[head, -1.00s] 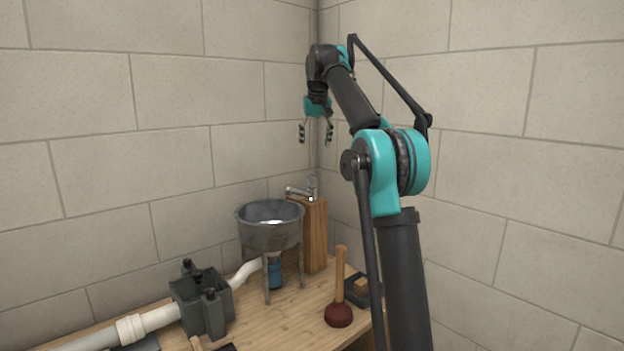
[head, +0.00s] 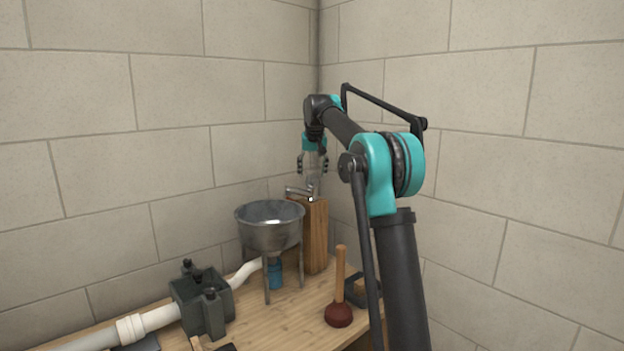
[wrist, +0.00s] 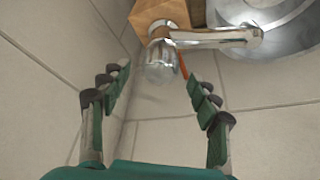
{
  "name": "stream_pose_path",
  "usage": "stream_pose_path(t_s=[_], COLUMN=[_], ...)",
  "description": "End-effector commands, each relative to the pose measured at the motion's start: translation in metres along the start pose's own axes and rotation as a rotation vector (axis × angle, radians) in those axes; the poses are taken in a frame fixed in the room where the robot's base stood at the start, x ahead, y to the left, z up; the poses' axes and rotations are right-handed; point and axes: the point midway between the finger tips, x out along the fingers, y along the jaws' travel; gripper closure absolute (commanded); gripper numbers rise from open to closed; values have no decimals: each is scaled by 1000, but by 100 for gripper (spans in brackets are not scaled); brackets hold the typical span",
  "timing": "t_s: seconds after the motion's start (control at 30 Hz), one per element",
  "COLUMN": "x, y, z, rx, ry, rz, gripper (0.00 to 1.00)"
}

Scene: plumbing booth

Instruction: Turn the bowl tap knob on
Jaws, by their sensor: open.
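The bowl tap (head: 310,190) is a small chrome tap on top of a wooden post, its spout reaching left towards the metal bowl (head: 270,235). In the wrist view the clear, rounded tap knob (wrist: 161,66) shows at the top, with the spout (wrist: 220,38) running right to the bowl (wrist: 285,40). My gripper (head: 313,167) points down just above the tap. In the wrist view my gripper (wrist: 157,90) is open, its two fingers spread on either side of the knob's line, with nothing between the tips touching them.
The wooden post (head: 315,235) stands in the wall corner. A plunger (head: 339,312), a dark green box-like fitting (head: 203,302) and a white pipe (head: 145,322) are on the wooden bench (head: 272,318). A blue object (head: 275,275) sits under the bowl.

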Motion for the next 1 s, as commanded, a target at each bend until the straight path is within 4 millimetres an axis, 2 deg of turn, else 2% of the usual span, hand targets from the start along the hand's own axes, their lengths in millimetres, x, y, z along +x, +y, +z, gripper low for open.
stream_pose_path(t_s=[0.1,0.23,0.6,1.0], x=[16,27,31,31], y=[0,0,0,0], z=[0,0,0,0], rx=[0,0,0,0], ry=[0,0,0,0], rz=[0,0,0,0], gripper=[38,38,38,88])
